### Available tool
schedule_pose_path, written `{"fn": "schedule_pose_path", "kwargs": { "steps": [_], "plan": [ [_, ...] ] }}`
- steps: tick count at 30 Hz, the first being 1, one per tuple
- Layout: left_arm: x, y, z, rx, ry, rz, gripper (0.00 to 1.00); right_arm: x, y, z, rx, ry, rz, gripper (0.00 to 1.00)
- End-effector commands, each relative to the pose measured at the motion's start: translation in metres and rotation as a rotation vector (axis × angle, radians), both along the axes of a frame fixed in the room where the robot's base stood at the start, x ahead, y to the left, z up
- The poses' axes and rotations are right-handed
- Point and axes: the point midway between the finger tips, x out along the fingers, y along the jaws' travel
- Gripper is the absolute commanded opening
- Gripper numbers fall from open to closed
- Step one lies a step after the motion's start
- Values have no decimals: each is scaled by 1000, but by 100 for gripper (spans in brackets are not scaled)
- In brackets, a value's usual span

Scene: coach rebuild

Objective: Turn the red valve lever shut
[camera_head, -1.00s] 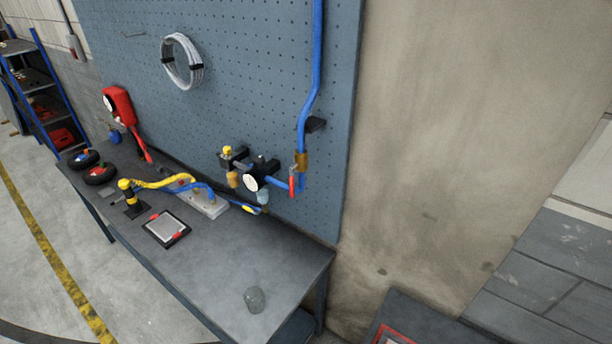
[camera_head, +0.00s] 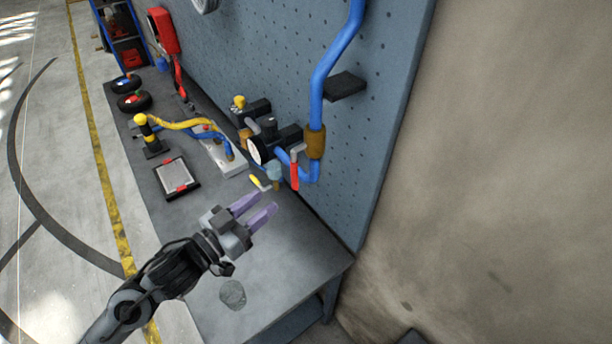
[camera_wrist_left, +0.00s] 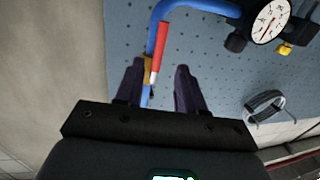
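The red valve lever (camera_head: 295,176) hangs down from the brass valve (camera_head: 315,141) on the blue pipe (camera_head: 322,90), beside the pegboard. My left gripper (camera_head: 262,206) is open and empty above the bench, to the lower left of the lever and apart from it. In the left wrist view the red lever (camera_wrist_left: 157,62) appears in the gap between the finger tips of my left gripper (camera_wrist_left: 158,72), nearer the left finger. The brass valve behind it is partly hidden there by the left finger and the lever. My right gripper is in no view.
A round gauge (camera_head: 256,150) with black fittings sits left of the valve. A black bracket (camera_head: 344,86) juts from the pegboard (camera_head: 400,60). The front of the bench is mostly clear.

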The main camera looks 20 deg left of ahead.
Motion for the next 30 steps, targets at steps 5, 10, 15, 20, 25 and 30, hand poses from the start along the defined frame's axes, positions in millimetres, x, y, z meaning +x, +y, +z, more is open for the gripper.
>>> {"fn": "schedule_pose_path", "kwargs": {
  "steps": [5, 10, 15, 20, 25, 30],
  "plan": [
    [11, -4, 4, -2, -12, 1, 38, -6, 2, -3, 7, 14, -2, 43],
    [31, -12, 6, -2, -13, 1, 38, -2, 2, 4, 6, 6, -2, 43],
    [57, -23, 5, -2, -11, 1, 38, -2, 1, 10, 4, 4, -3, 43],
    [78, -34, 5, -2, -11, 0, 38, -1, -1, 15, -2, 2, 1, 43],
    [93, -39, 3, -1, -10, 1, 38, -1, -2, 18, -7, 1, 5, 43],
    [100, -42, 2, -1, -9, 1, 38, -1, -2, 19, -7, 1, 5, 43]
  ]
}}
